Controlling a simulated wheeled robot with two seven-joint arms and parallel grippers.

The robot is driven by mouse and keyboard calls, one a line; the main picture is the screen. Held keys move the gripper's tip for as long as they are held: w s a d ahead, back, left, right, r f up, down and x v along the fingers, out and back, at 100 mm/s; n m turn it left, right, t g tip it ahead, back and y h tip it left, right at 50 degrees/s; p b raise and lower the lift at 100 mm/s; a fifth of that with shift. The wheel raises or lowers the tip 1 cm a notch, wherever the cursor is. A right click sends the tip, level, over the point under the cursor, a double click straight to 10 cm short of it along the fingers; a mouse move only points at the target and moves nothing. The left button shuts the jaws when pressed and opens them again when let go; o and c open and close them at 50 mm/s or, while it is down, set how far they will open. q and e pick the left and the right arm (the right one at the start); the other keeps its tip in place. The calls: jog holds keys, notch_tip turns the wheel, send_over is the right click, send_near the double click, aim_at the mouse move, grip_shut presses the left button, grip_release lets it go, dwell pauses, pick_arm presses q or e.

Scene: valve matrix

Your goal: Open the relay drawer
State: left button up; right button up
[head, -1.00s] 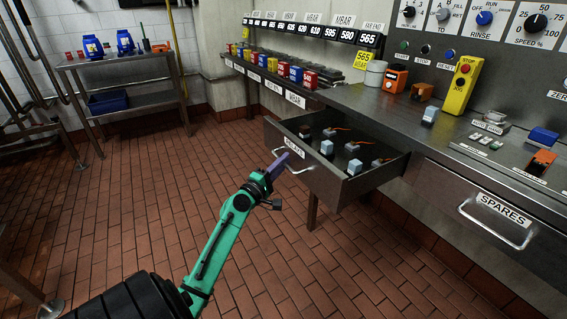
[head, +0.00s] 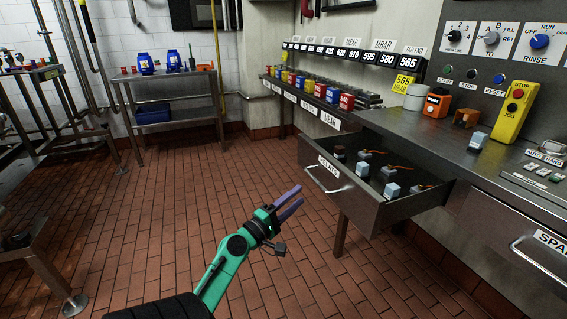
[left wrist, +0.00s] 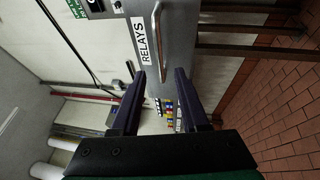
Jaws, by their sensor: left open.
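The relay drawer (head: 374,211) stands pulled out from under the steel counter, with several relays inside, some grey-topped. Its front carries a RELAYS label and a bar handle (head: 322,181). In the left wrist view the RELAYS label (left wrist: 141,41) and handle (left wrist: 157,42) show ahead of my fingers. My left gripper (head: 289,201) is open and empty, in front of the drawer and apart from the handle; its two purple fingers also show in the left wrist view (left wrist: 158,95). My right gripper is not in view.
The SPARES drawer (head: 503,232) is closed at the right. The counter (head: 410,135) above carries an orange device (head: 437,103) and a yellow stop box (head: 512,112). A side table (head: 178,93) stands at the back left. The tiled floor (head: 170,210) is largely clear.

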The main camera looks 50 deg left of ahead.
pick_arm(q)
jog(key=s, duration=0.1)
jog(key=s+b, duration=0.1)
jog(key=s, duration=0.1)
jog(key=s+f, duration=0.1)
jog(key=s, duration=0.1)
jog(key=shift+d+b, duration=0.25)
jog(key=shift+b, duration=0.05)
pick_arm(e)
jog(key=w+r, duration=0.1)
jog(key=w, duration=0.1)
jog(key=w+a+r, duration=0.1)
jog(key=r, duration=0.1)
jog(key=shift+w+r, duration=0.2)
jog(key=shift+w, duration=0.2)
